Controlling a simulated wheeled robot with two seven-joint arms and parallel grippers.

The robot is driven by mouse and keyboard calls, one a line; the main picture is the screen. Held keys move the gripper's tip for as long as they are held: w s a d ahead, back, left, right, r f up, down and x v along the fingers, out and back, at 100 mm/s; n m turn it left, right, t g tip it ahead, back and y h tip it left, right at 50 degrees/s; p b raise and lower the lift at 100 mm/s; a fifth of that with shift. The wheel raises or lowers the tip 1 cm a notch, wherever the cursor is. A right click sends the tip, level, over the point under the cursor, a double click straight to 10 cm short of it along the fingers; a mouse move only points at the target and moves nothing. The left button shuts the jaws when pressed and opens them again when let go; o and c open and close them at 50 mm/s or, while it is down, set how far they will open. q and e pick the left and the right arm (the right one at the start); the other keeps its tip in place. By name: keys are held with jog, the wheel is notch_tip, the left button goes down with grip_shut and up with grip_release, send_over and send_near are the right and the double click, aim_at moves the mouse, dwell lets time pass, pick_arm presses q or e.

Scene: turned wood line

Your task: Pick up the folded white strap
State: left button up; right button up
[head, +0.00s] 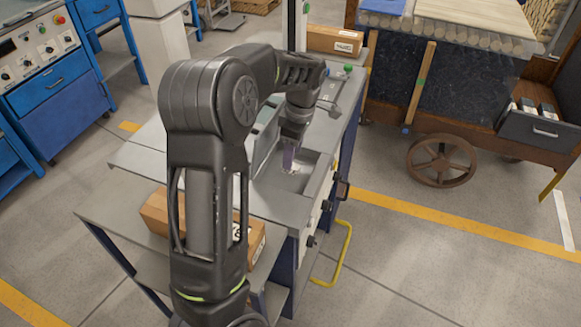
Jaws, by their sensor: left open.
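My left gripper (289,160) reaches down over a shallow recess in the grey workbench (270,203). It is open. A small whitish patch (293,169) shows at its fingertips in the recess; it may be the folded white strap, but it is too small and too covered by the fingers to be sure. I cannot tell whether the fingers touch it. My right gripper is not in view.
A cardboard box (157,211) sits on the lower left of the bench, partly behind my arm. Another box (335,41) stands at the far end. A wooden cart (470,105) stands at right. A yellow bar (344,256) sticks out from the bench side. The floor at lower right is clear.

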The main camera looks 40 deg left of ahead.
aim_at(294, 171)
pick_arm(q)
jog(key=f, duration=0.4)
jog(key=shift+a+f, duration=0.2)
jog(key=shift+a, duration=0.05)
grip_shut()
dwell(0.6)
